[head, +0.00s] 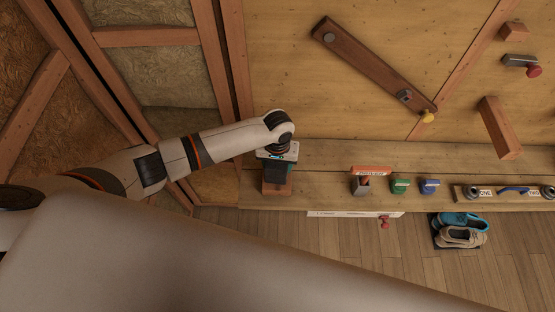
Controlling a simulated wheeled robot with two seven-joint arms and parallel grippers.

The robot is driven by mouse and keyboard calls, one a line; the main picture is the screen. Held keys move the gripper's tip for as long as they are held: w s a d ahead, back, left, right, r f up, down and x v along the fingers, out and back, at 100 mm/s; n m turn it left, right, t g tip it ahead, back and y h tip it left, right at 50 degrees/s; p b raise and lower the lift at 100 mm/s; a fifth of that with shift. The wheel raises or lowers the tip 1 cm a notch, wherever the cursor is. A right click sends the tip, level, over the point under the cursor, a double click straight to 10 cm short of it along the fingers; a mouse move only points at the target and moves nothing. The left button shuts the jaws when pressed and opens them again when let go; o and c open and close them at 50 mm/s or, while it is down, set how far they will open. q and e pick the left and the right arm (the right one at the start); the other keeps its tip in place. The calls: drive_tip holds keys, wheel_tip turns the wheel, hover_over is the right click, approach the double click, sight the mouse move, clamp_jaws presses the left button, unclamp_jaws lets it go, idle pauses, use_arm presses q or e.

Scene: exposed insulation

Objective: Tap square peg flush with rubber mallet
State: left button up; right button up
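My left arm comes in from the left and its hand points down at the left end of the wooden bench. My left gripper (277,160) is seen from above, so its fingertips are hidden. A dark green piece and a brown wooden block (277,188) show just below it. I cannot tell whether the gripper touches them or whether the block is the square peg. A grey, block-shaped thing (362,185) with an orange piece over it stands on the bench; I cannot tell whether it is the mallet. My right gripper is not in view.
Green (400,186) and blue (429,186) items and a long tray (505,193) lie along the bench (325,190). A diagonal wooden bar (370,65) is on the panel behind. Shoes (461,232) are on the floor. A large blurred surface fills the lower left.

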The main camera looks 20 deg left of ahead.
use_arm(q)
drive_tip(key=shift+w+r, duration=0.1)
wheel_tip(320, 180, up, 3)
drive_tip(key=p, duration=0.3)
drive_tip(key=shift+f, duration=0.2)
drive_tip(key=shift+r, duration=0.9)
drive_tip(key=shift+f, duration=0.1)
wheel_tip(320, 180, down, 5)
drive_tip(key=b, duration=0.3)
drive_tip(key=shift+f, duration=0.15)
